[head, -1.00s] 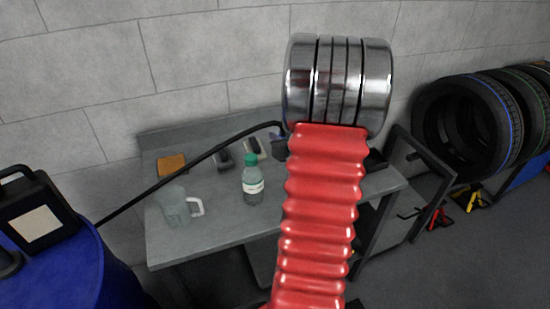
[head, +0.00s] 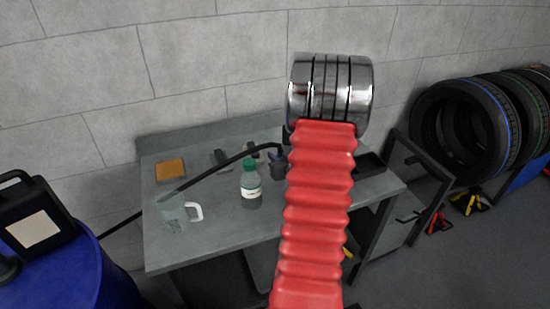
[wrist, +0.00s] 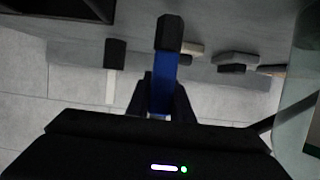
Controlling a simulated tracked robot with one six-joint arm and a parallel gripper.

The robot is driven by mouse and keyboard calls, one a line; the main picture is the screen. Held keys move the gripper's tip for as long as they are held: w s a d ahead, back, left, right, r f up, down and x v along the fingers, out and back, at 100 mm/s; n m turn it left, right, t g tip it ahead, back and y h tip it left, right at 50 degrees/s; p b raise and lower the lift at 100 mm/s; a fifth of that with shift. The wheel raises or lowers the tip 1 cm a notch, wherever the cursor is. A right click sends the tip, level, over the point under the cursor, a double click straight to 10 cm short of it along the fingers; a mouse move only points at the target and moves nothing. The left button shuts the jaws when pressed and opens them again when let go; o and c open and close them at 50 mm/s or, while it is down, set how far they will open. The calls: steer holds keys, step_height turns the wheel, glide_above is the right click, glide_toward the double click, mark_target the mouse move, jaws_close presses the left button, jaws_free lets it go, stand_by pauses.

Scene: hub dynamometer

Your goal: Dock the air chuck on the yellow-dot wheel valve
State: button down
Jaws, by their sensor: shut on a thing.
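The air chuck, a blue body with a black end, is held between the two dark fingers of my gripper (wrist: 161,88) in the wrist view; the chuck (wrist: 163,62) points away from the camera. In the head view the dark blue chuck (head: 279,166) shows just left of my red arm, over the grey bench, with a black hose (head: 217,169) running from it to the lower left. My gripper is mostly hidden behind my arm there. It is shut on the chuck. I see no yellow-dot wheel valve in either view.
The bench (head: 225,235) carries a green-capped bottle (head: 251,190), a clear mug (head: 175,213), an orange sponge (head: 170,170) and a dark tray (head: 370,165). A blue drum (head: 75,275) with a black can (head: 38,220) stands left. Tyres (head: 465,130) sit at right.

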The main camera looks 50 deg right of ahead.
steer(key=shift+f, duration=0.35)
steer(key=shift+f, duration=0.2)
steer(key=c, duration=1.6)
jaws_free()
steer(key=shift+o, duration=0.2)
steer(key=shift+r, duration=0.1)
steer(key=shift+s+r, duration=0.15)
steer(key=v, duration=1.1)
steer(key=shift+s+a, duration=0.25)
steer(key=shift+r, duration=0.1)
